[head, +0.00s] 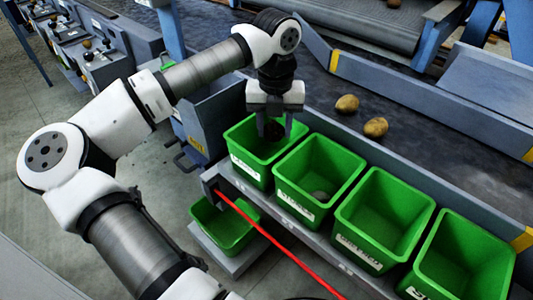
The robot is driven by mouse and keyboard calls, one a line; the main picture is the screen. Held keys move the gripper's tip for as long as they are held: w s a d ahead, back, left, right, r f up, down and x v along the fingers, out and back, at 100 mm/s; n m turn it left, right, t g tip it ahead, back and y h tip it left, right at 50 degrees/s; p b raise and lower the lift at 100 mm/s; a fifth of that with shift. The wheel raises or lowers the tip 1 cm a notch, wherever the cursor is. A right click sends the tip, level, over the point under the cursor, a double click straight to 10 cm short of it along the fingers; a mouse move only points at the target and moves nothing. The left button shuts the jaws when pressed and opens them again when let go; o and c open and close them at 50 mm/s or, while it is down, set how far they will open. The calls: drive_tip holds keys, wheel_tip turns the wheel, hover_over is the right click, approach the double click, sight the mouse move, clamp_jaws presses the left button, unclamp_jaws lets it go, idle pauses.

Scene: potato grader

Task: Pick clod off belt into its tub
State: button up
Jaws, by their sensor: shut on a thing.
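My gripper (274,127) points down over the leftmost green tub (247,174) in the head view. It is shut on a dark brown clod (273,131), which sits between the fingers around the height of the tub's rim. The label on that tub's front is too small to read. The dark belt (420,122) runs behind the row of tubs. Two potatoes, one (347,104) and another (376,127), lie on the belt to the right of my gripper.
More green tubs stand in the row: one (295,190) with a grey stone, another (362,238), and one at far right (440,275). A lower green tub (222,226) sits beneath. A red bar (275,242) slants across the front. Blue-grey rails (345,75) edge the belt.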

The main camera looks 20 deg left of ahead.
drive_tip(key=o, duration=1.1)
drive_tip(key=shift+r, duration=0.1)
wheel_tip(320, 180, up, 14)
drive_tip(key=shift+f+b, duration=0.15)
drive_tip(key=shift+b, duration=0.15)
drive_tip(key=shift+s+f, duration=0.1)
